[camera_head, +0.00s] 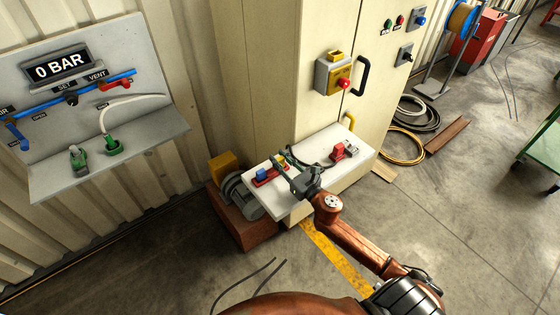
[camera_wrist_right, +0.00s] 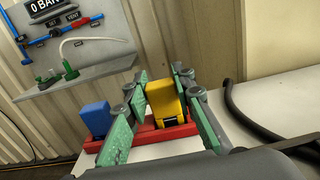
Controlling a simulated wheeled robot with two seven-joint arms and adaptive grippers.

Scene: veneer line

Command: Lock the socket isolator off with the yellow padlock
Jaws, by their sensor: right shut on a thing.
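The yellow padlock (camera_wrist_right: 165,100) sits at the red holder (camera_wrist_right: 178,132) on the white bench top, beside a blue padlock (camera_wrist_right: 96,118). My right gripper (camera_wrist_right: 160,82) has its green-padded fingers on either side of the yellow padlock and is shut on it. In the head view my right gripper (camera_head: 283,164) reaches over the bench and mostly hides the yellow padlock. A grey box with a yellow plate and red knob (camera_head: 334,74), apparently the isolator, is on the cabinet above and to the right, apart from the gripper. My left gripper is out of view.
The white bench top (camera_head: 300,206) also carries a red item (camera_head: 338,150) and a small grey item at its right. A black handle (camera_head: 361,76) is beside the isolator box. A gauge panel (camera_head: 150,60) stands at the left. Cables (camera_head: 405,144) lie on the floor.

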